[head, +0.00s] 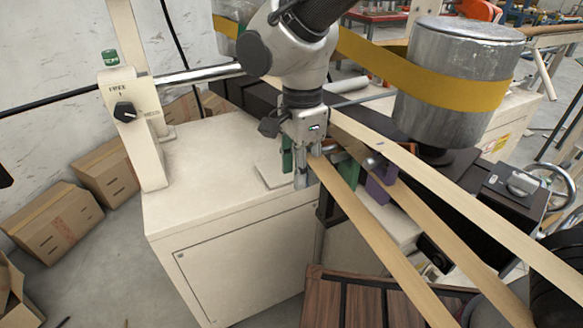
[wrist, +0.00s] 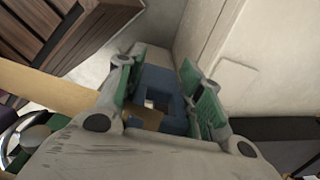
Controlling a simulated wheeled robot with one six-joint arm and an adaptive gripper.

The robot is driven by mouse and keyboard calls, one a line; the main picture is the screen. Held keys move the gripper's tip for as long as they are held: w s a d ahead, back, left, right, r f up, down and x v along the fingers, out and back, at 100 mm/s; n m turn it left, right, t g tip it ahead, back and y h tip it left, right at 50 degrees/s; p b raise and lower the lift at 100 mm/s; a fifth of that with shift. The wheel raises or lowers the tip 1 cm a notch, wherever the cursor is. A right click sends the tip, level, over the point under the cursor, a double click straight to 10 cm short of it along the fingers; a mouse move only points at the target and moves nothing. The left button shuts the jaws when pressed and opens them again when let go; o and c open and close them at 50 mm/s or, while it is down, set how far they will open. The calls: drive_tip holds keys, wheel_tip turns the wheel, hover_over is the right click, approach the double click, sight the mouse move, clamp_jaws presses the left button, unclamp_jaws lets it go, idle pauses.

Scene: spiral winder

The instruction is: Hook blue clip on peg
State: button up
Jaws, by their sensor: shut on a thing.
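The blue clip (wrist: 158,82) sits between the green pads of my gripper (wrist: 158,85) in the wrist view, and the gripper is shut on it. In the head view my gripper (head: 301,172) points down at the edge of the white machine cabinet, next to a tan strip. The clip cannot be made out clearly in the head view because the fingers hide it. A purple piece (head: 379,187) stands between the strips to the right of my gripper. I cannot clearly pick out the peg in either view.
Long tan strips (head: 365,228) run diagonally past my gripper on its right. A large metal drum (head: 452,75) with a yellow band stands at the back right. The white cabinet top (head: 205,170) is mostly clear. Cardboard boxes (head: 58,220) lie at left.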

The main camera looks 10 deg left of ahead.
drive_tip(key=shift+w+d+f, duration=0.25)
drive_tip(key=shift+w+d, duration=0.5)
drive_tip(key=shift+d, duration=0.25)
drive_tip(key=shift+w+d+f, duration=0.2)
drive_tip(key=shift+w+d, duration=0.55)
drive_tip(key=shift+d, duration=0.25)
drive_tip(key=o, duration=1.1)
